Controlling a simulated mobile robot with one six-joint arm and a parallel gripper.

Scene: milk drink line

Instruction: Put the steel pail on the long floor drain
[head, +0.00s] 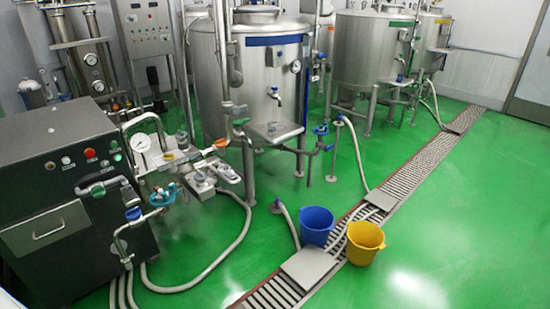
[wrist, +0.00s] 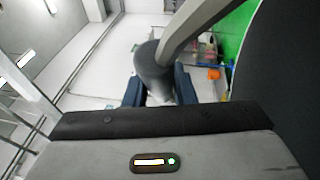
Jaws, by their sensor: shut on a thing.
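The long floor drain (head: 420,160) is a slatted grate with a reddish-brown edge. It runs in the head view from the bottom middle to the upper right across the green floor. My gripper (wrist: 157,90) shows in the wrist view as two dark blue fingers, shut on a dark grey rounded thing (wrist: 153,62). A lighter grey curved bar runs from near it to the upper right. I cannot tell whether these belong to the steel pail; no steel pail can be made out for sure. My gripper is not in the head view.
A blue bucket (head: 317,225) and a yellow bucket (head: 363,243) stand at the drain's near part. Flat grey plates (head: 308,267) and hoses lie across the drain. Steel tanks (head: 265,75) stand behind, a black machine (head: 70,190) at left. Much of the drain's farther stretch is bare.

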